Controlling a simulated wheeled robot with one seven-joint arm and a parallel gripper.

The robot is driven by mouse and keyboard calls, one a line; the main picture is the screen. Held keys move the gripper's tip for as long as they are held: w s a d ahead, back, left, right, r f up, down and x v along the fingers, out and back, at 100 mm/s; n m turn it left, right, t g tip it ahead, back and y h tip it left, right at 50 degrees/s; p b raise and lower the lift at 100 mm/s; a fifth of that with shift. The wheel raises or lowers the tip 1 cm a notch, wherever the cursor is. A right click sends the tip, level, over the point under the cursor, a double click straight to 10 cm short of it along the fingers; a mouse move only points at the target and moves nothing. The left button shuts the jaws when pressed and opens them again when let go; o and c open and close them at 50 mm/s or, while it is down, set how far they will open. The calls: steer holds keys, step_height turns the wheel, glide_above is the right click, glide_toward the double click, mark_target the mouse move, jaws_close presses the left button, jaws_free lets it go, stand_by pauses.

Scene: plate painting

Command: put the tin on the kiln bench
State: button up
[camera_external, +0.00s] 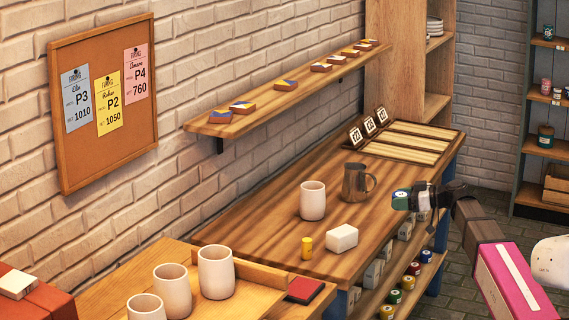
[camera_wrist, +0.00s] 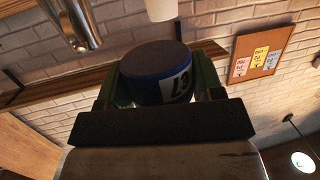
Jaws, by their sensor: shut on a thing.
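My gripper (camera_external: 408,200) is shut on a small round tin (camera_external: 400,199) and holds it over the right front edge of the long wooden bench (camera_external: 255,232). In the wrist view the tin (camera_wrist: 155,72) has a dark flat end, a blue side and a white label with dark figures, partly hidden by the fingers. Its height above the bench top is hard to tell. No label in view names a kiln bench, so I cannot tell whether this bench is it.
Several tins (camera_external: 408,283) stand on a lower shelf.

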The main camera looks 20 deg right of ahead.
steer(key=shift+s+d+r+n+g+y, duration=0.3)
steer(key=shift+d+n+g+y, duration=0.1)
steer(key=shift+d+n+g, duration=0.25)
steer(key=shift+s+d+r+n+g+y, duration=0.35)
steer(key=shift+n+g, duration=0.2)
steer(key=shift+g, duration=0.2)
steer(key=shift+f, duration=0.1)
glide_above(361, 227)
steer(key=f+v, duration=0.1)
steer(key=v, duration=0.3)
step_height(361, 227, down, 5)
steer(key=shift+d+r, duration=0.1)
steer(key=a+f, duration=0.1)
steer(key=w+a+f, duration=0.1)
steer(key=a, duration=0.1)
steer(key=shift+w+a, duration=0.15)
steer(key=shift+a, duration=0.05)
steer(key=shift+w+a+f, duration=0.1)
steer(key=shift+a+f, duration=0.2)
steer(key=o, duration=1)
steer(key=shift+f, duration=0.15)
steer(key=shift+d, duration=0.1)
